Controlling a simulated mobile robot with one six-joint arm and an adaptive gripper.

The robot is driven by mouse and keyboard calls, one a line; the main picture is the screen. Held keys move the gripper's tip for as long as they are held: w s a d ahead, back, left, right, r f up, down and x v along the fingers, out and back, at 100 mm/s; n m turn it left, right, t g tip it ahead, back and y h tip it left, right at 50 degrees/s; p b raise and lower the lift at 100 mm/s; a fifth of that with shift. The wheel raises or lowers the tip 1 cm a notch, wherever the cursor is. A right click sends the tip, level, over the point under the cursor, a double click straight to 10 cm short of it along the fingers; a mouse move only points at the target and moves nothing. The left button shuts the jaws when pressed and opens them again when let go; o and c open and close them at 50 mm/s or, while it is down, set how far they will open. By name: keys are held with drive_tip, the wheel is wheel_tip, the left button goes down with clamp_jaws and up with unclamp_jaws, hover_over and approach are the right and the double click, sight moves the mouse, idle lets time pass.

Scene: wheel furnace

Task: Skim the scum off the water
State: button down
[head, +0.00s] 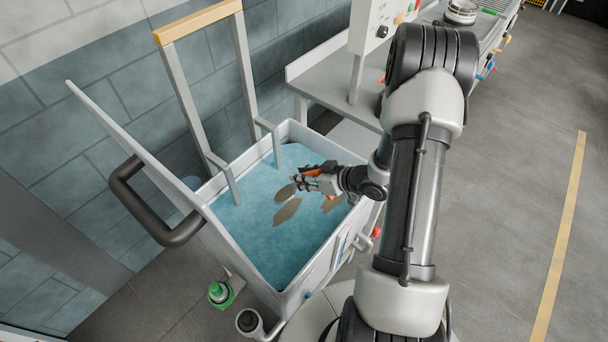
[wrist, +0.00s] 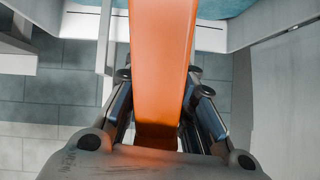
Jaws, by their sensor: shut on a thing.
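The water (head: 262,225) is blue and fills an open grey tank (head: 322,272). Brown, leaf-shaped patches of scum (head: 287,212) lie on it near the middle, with another brown patch (head: 330,204) below my gripper. My gripper (head: 307,180) is over the tank, above the water's right part. It is shut on an orange handle (wrist: 160,65), which runs up between the fingers in the wrist view. In the head view only small orange parts show at the fingers. The tool's far end is hidden or cannot be told from the brown patches.
A raised lid with a dark handle (head: 160,205) stands at the tank's left. A grey frame with a wooden top bar (head: 196,22) rises at its back. A control box (head: 380,25) and bench are behind; floor at right is clear.

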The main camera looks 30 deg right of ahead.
wheel_tip(320, 180, down, 11)
drive_tip(key=b, duration=0.7)
idle(0.9)
wheel_tip(320, 180, up, 17)
drive_tip(key=p, duration=1.4)
drive_tip(key=shift+f, duration=0.35)
